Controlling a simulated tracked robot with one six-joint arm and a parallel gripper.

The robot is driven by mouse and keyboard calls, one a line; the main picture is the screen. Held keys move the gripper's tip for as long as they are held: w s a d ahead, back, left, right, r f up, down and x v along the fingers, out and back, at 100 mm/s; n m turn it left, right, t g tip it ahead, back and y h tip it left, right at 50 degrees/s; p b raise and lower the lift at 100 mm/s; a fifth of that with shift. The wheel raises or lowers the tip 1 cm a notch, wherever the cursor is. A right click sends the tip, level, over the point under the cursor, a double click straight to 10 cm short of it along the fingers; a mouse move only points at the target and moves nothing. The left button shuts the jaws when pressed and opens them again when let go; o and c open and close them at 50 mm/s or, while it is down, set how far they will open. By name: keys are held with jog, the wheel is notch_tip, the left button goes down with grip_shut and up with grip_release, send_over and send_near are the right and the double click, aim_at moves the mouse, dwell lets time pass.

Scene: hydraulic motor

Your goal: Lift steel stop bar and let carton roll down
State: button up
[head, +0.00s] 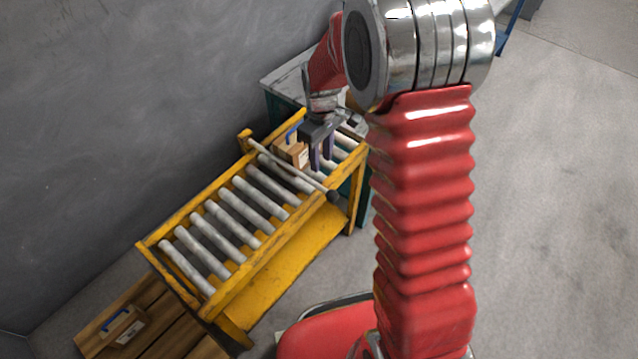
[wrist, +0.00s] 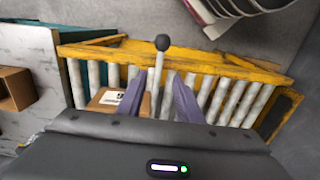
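The steel stop bar (head: 300,174), a thin rod with a black ball at one end, lies across the yellow roller conveyor (head: 283,221). A brown carton (head: 292,151) with a white label sits on the rollers just behind it, on the upper side. My gripper (head: 321,166) is over the conveyor beside the carton, its purple fingers pointing down. In the wrist view the fingers (wrist: 158,92) are apart, and the bar (wrist: 157,75) shows in the gap between them. I cannot tell how far below the fingertips it lies. The carton (wrist: 106,98) is left of the fingers, partly hidden.
The rollers (head: 230,222) below the bar are empty. Another carton (head: 124,330) with a blue strip stands on a wooden pallet (head: 170,339) at the lower end. A grey-topped bench (head: 284,77) adjoins the upper end, and a dark wall runs along the left.

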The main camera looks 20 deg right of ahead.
aim_at(321, 187)
notch_tip(321, 187, down, 12)
dwell(0.6)
jog(key=shift+c, duration=0.4)
grip_shut()
